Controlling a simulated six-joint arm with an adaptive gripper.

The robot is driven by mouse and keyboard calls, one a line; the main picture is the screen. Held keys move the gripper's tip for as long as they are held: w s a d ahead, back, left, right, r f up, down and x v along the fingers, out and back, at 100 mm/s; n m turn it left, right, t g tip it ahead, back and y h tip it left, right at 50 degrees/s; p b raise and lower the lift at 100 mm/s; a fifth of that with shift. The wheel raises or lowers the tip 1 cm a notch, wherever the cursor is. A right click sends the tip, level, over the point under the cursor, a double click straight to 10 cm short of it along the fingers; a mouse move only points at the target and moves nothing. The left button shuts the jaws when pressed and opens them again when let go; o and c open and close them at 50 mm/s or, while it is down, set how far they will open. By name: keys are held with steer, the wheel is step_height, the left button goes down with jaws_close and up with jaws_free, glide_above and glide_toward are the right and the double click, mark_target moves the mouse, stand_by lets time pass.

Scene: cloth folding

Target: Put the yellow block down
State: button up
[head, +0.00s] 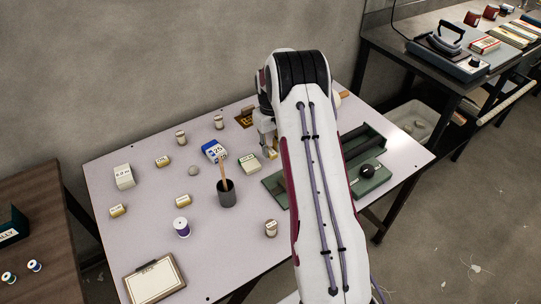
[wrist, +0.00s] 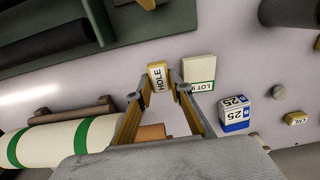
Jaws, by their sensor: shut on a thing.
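The yellow block (wrist: 160,78), with "HOLE" on its white face, sits between the fingertips of my gripper (wrist: 158,88) in the wrist view. My gripper is shut on it. In the head view, my gripper (head: 267,138) is over the far part of the table, partly hidden by my arm. A small yellow patch, probably the block (head: 271,153), shows just below it. I cannot tell whether the block touches the table.
A "LOT 9" box (wrist: 199,72) is close beside the block, with a blue-and-white "25" box (wrist: 236,112) farther right. A green device (head: 372,178) stands right of my arm, and a dark cup (head: 227,196) nearer. The pale table (head: 150,235) has clear patches at left.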

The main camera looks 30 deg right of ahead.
mark_target(271, 150)
steer(key=shift+f, duration=1.9)
steer(key=shift+f, duration=0.1)
steer(key=o, duration=0.9)
steer(key=shift+r, duration=3.8)
steer(key=shift+r, duration=0.1)
